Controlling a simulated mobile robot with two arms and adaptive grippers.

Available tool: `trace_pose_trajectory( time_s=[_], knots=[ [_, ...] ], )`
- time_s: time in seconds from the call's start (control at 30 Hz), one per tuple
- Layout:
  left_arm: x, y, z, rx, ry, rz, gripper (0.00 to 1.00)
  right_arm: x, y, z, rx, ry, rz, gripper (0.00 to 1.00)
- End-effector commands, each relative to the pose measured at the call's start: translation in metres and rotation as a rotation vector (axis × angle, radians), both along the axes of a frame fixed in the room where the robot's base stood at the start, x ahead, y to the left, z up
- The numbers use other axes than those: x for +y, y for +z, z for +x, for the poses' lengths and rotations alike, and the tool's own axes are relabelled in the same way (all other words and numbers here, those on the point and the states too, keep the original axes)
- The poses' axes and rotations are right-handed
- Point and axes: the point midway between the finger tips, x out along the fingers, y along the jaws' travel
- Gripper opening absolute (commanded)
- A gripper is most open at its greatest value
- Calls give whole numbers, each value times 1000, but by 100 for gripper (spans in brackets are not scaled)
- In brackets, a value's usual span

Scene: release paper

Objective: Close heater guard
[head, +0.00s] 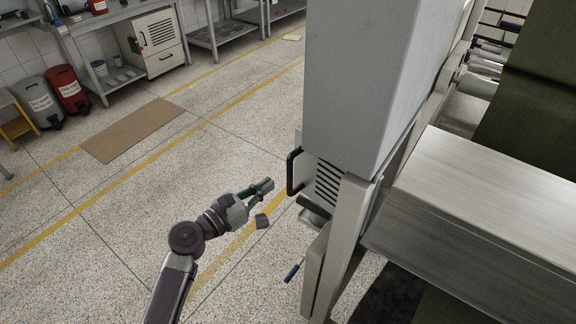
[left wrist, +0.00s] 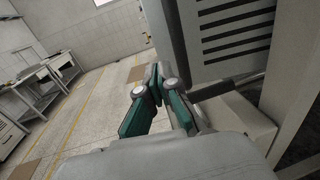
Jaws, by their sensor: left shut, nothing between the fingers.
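The heater guard looks to be the light panel with dark vent slots (head: 329,184), low on the machine below a tall grey cabinet. It also shows in the left wrist view (left wrist: 208,70), at the upper right. A black bar handle (head: 293,172) stands on its left edge in the head view. How far the guard stands open is hard to tell. My left gripper (head: 268,185) is just left of the handle in the head view, shut and empty. In the left wrist view its fingers (left wrist: 156,76) meet close beside the panel's edge. My right gripper is not in view.
The tall grey cabinet (head: 365,70) and a pale post (head: 342,245) stand to the right of my left arm. A metal machine bed (head: 480,200) lies further right. The speckled floor to the left is open, with a brown mat (head: 133,129) and bins (head: 68,90) farther off.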

Motion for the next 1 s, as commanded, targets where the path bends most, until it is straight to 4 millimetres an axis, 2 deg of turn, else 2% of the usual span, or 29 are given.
trace_pose_trajectory(
  time_s=[0.2,0.4,1.0],
  knots=[
    [-34,3,33,0,0,0,0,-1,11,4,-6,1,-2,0],
    [-52,1,51,1,0,2,0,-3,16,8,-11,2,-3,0],
    [-57,-1,57,1,-3,4,0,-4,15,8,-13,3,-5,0]
  ],
)
